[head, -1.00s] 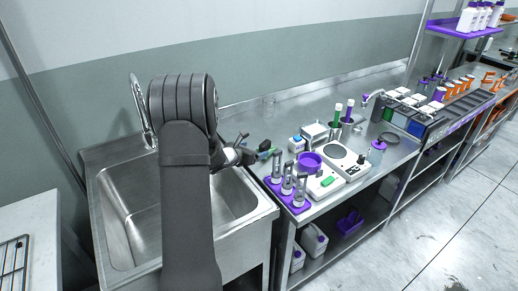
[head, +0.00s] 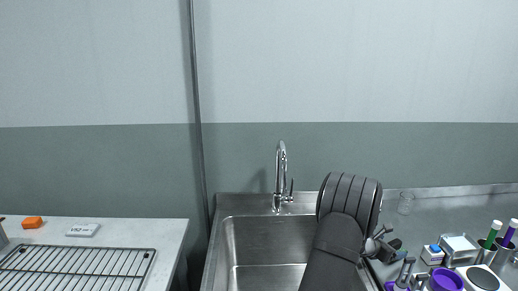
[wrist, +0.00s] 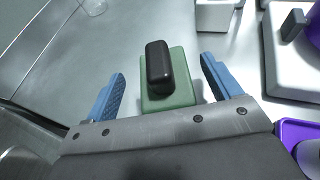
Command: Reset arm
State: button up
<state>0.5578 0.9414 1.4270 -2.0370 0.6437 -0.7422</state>
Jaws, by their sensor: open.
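My gripper (wrist: 165,90) is open in the wrist view, its two blue fingers spread apart. A green block with a black handle (wrist: 160,66) lies on the steel counter (wrist: 95,50), in the gap between the fingers as seen from the wrist. I see clear space between it and each finger, and nothing is held. In the head view my arm stands in front of the sink's right side, and its end points to the right toward the counter. The fingers are small and partly hidden there.
The steel sink (head: 240,232) with a tall tap (head: 281,175) is left of my arm. A wire rack (head: 75,262) lies on the white table (head: 172,232) at left. At right stand a purple bowl (head: 446,279), a white device and a pen cup.

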aim_at(398, 241)
jog(key=x, duration=0.5)
jog(key=shift+f, duration=0.2)
notch_tip(398, 241, up, 3)
jog(key=shift+a+f, duration=0.1)
jog(key=shift+r, duration=0.65)
